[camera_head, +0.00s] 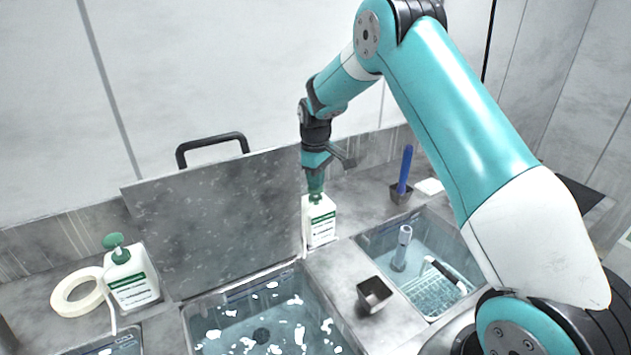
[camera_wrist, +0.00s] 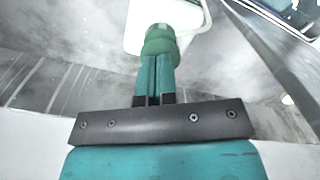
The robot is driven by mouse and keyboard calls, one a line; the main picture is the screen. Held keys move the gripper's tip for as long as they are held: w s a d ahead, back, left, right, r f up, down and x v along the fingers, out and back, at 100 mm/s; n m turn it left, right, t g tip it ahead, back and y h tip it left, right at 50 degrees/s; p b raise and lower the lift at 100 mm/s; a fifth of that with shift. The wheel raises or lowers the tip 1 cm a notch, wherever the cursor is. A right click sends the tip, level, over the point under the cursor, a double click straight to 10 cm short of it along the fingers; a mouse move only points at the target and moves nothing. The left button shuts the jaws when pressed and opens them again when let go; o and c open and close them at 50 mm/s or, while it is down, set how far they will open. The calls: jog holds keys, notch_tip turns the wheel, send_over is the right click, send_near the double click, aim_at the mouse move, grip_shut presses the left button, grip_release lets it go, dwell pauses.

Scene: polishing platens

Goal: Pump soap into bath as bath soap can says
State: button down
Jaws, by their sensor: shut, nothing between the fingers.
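A white soap bottle (camera_head: 321,228) with green label print and a green pump head stands upright on the ledge between the middle and right baths. It also shows in the wrist view (camera_wrist: 188,14). My gripper (camera_head: 315,188) points down over it, shut, with its fingertips at the green pump head (camera_wrist: 160,42). I cannot tell how far the pump is pressed. A second white bottle (camera_head: 132,286) with a green pump stands at the left. The middle bath (camera_head: 222,327) holds water with white patches on it. The right bath (camera_head: 441,240) holds clear water.
A white tape ring (camera_head: 62,300) lies beside the left bottle. A grey lid with a black handle (camera_head: 212,143) stands behind the middle bath. A small dark cup (camera_head: 374,294) sits on the ledge. A holder with a blue rod (camera_head: 405,168) stands behind the right bath.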

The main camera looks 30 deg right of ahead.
jog(key=shift+r+p, duration=1.5)
jog(key=shift+r, duration=0.4)
jog(key=shift+f, duration=0.15)
jog(key=shift+f+b, duration=1.05)
jog(key=shift+f, duration=0.65)
jog(key=shift+s+f, duration=0.1)
jog(key=shift+f, duration=0.1)
jog(key=shift+r, duration=0.15)
jog(key=shift+r+p, duration=1.35)
jog(key=shift+r, duration=0.55)
